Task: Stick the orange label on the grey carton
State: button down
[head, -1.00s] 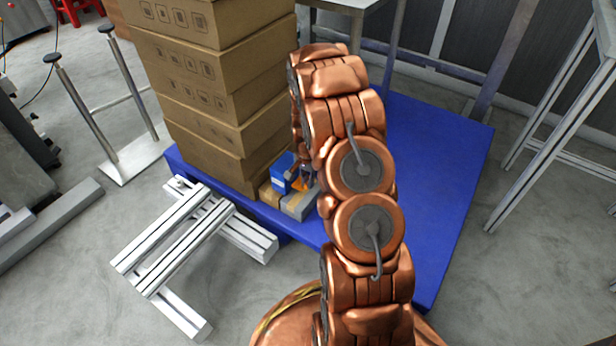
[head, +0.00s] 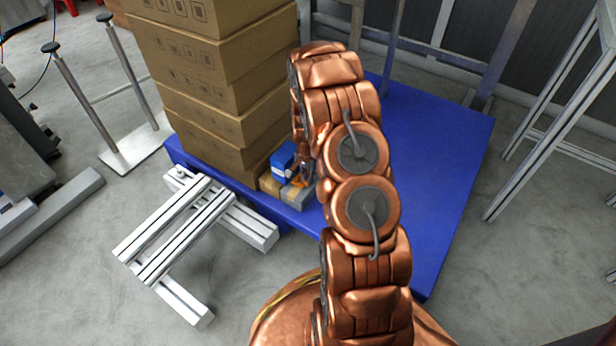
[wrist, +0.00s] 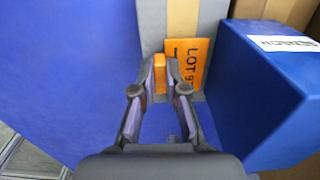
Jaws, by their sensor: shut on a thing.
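The orange label (wrist: 190,60), with dark "LOT" print, is at my gripper's tips in the wrist view. My gripper (wrist: 166,76) is shut on it by an orange block-like part between the fingertips. The label overlaps the grey carton (wrist: 152,22) and its tan tape strip; I cannot tell whether it touches the carton. In the head view, the grey carton (head: 298,196) lies low on the blue platform, partly hidden by my arm. The label (head: 299,183) shows as a small orange patch by my gripper (head: 305,174).
A blue box (wrist: 262,90) with a white label stands close right of my gripper. A tan carton (head: 269,183) and a tall stack of brown cartons (head: 220,95) stand beside it. The blue platform (head: 440,150) is clear on the right. An aluminium frame (head: 190,230) lies in front.

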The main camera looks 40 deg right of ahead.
jog(key=shift+a+f, duration=0.1)
jog(key=shift+f, duration=0.6)
dwell(0.3)
jog(key=c, duration=1.1)
grip_release()
jog(key=shift+r, duration=6.05)
jog(key=shift+c, duration=0.3)
